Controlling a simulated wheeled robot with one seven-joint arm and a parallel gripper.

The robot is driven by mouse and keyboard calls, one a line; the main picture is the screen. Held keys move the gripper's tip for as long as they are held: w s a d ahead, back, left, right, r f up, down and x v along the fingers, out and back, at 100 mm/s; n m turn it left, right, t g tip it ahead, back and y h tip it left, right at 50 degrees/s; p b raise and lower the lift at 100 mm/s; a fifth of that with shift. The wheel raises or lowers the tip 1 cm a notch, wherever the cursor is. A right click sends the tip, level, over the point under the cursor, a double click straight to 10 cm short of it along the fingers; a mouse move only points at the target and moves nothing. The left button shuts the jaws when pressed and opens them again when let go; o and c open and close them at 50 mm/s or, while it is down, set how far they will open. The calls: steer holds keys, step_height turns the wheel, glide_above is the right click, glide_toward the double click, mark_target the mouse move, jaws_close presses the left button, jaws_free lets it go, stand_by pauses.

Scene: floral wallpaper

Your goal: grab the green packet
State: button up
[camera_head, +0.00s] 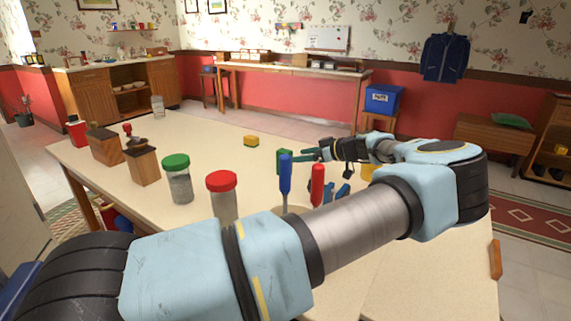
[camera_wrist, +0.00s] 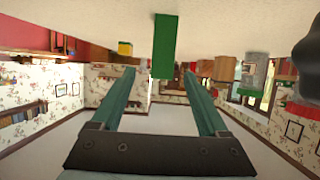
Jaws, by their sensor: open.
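The green packet (camera_head: 283,158) stands upright on the table just left of my fingertips. My gripper (camera_head: 306,155) is open and empty, low over the table and pointing left at the packet. In the wrist view, which is upside down, the green packet (camera_wrist: 165,46) shows as a narrow block ahead of my two teal fingers (camera_wrist: 160,74), roughly centred in the gap. I cannot tell from this view how far it is from the fingertips.
The yellow block (camera_head: 251,141) lies farther left on the cream table (camera_head: 210,140). A blue-handled tool (camera_head: 285,175), a red-handled tool (camera_head: 317,184), a red-lidded jar (camera_head: 222,190) and a green-lidded jar (camera_head: 177,178) stand nearer me.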

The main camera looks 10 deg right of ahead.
steer(key=shift+x, duration=1)
steer(key=p+x, duration=0.2)
steer(key=x, duration=0.3)
steer(key=shift+a+r+p, duration=0.15)
steer(key=shift+r+p, duration=0.05)
steer(key=shift+p, duration=0.2)
steer(key=shift+f, duration=0.2)
steer(key=shift+a, duration=0.1)
jaws_close()
